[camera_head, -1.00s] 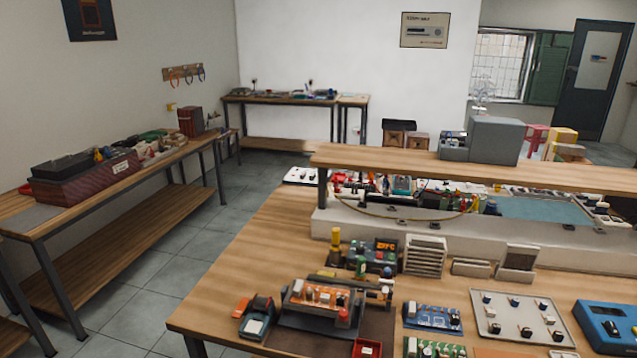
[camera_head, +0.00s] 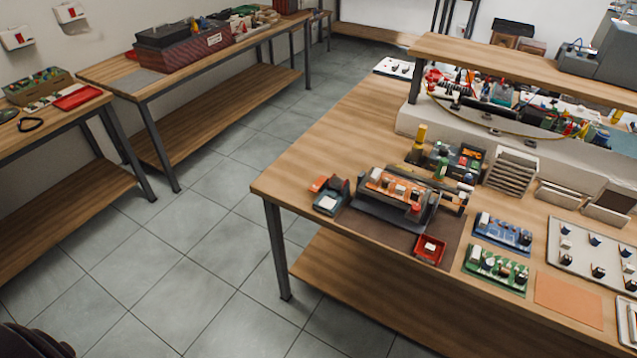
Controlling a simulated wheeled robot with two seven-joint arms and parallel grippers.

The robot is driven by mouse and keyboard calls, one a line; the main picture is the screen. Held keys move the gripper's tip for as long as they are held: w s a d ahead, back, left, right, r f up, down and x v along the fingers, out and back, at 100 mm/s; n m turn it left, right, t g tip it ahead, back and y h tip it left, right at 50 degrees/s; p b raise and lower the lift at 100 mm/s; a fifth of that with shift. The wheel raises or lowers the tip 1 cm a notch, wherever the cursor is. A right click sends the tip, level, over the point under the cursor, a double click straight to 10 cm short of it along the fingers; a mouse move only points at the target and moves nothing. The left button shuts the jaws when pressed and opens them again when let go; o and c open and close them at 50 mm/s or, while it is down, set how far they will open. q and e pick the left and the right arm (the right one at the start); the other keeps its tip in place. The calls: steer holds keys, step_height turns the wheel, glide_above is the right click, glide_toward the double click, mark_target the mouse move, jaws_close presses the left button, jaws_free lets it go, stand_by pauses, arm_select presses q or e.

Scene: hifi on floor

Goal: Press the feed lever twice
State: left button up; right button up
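No part that I can surely name as the feed lever can be made out. A small dark device (camera_head: 331,197) with a white face and an orange part on top sits at the front left corner of the workbench (camera_head: 300,165). To its right, a dark holder (camera_head: 398,205) carries an orange board with white parts and has a red knob at its right end. Which of these bears the lever is too small to tell. Neither of my grippers is in view.
A red tray (camera_head: 429,249), a blue board (camera_head: 502,232) and a green board (camera_head: 496,267) lie right of the device. A raised shelf (camera_head: 500,60) spans the bench's back. Side tables stand at left. The tiled floor (camera_head: 210,250) between is clear.

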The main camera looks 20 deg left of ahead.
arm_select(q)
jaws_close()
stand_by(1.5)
